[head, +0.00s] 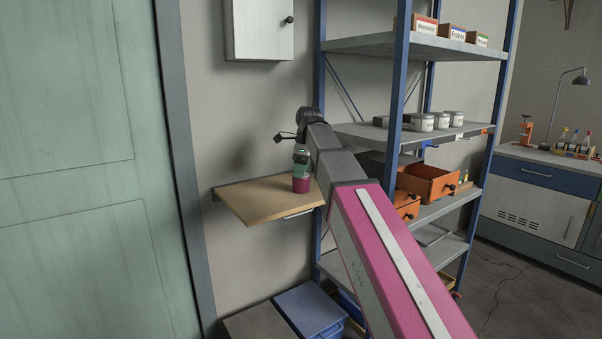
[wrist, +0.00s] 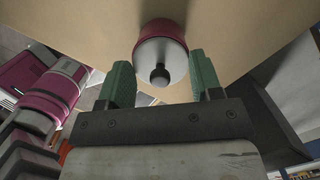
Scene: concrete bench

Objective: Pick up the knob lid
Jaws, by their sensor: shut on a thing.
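The knob lid (wrist: 150,56) is a pale grey disc with a black knob, seen in the wrist view on top of a magenta canister (wrist: 162,28). In the head view the magenta canister (head: 301,184) stands upright on a small wooden wall shelf (head: 248,200). My gripper (wrist: 162,66) has its green fingers on either side of the lid and is shut on it. In the head view my gripper (head: 301,160) is directly above the canister and hides the lid. I cannot tell whether the lid is lifted clear of the canister.
A blue-posted rack (head: 397,90) stands right of the wall shelf, with open orange drawers (head: 428,182) and several grey tins (head: 422,122). A wall cabinet (head: 260,28) hangs above. A blue bin (head: 310,308) sits below. The wall shelf's left part is clear.

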